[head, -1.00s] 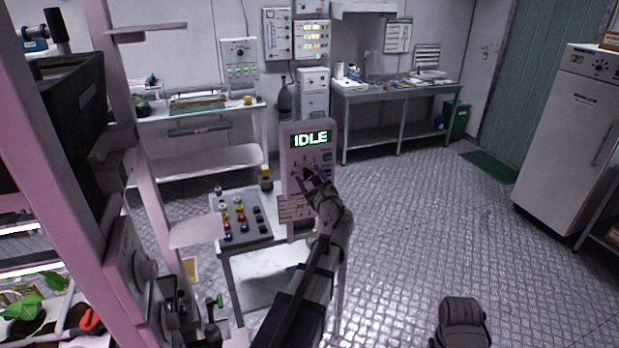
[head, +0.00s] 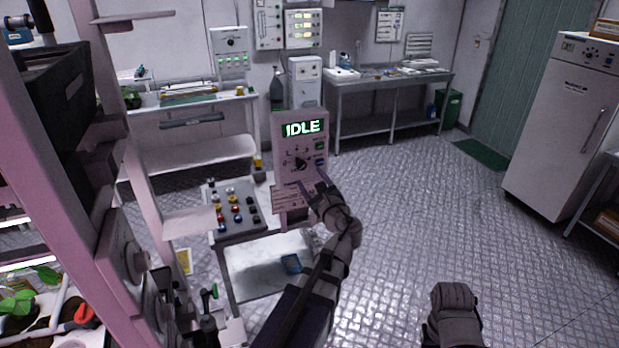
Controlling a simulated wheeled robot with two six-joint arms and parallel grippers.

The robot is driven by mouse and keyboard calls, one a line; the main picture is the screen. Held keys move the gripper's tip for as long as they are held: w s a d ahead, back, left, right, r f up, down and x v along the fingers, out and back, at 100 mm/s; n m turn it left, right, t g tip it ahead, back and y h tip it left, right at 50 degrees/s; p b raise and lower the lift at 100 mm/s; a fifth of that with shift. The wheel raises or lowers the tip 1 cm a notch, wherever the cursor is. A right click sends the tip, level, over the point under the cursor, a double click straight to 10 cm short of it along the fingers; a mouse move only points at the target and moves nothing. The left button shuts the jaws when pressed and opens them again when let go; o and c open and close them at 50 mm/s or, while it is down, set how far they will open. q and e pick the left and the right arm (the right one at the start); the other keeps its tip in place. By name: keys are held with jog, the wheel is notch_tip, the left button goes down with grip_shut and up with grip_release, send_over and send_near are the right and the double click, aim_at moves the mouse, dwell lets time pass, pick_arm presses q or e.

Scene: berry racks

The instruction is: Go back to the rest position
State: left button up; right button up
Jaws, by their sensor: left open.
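My left gripper (head: 312,190) is open and empty, just below and in front of the knob on the upright control panel. The panel (head: 288,135) has a lit display reading IDLE, a dark knob (head: 300,163) with marks around it, and small buttons at its right side. I cannot tell whether a fingertip touches the panel. My right arm (head: 455,312) shows only in part at the bottom right; its gripper is not in view.
A pink rack (head: 60,130) with plants fills the left edge. Benches line the back wall, and a white cabinet (head: 565,125) stands at right. The metal floor (head: 420,220) is clear in the middle and right.

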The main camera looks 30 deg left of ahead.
dwell(0.4)
pick_arm(q)
jog(key=s+d+f+n+g+h, duration=0.35)
jog(key=s+d+f+n, duration=0.2)
jog(key=d+f, duration=0.25)
jog(key=s+d+f+n+g+h, duration=0.3)
jog(key=s+d+f+n+g, duration=0.15)
jog(key=d+f+n, duration=0.3)
jog(key=s+d+f+n+g+h, duration=0.2)
jog(key=s+d+f+h, duration=0.1)
jog(key=s+d, duration=0.3)
jog(key=s+d+f+n+g+h, duration=0.1)
jog(key=s+d+f+g+h, duration=0.1)
jog(key=s+d, duration=0.4)
jog(key=d+f+h, duration=0.1)
jog(key=d, duration=0.2)
jog(key=shift+f+n, duration=0.15)
jog(key=shift+n, duration=0.25)
jog(key=shift+d, duration=0.1)
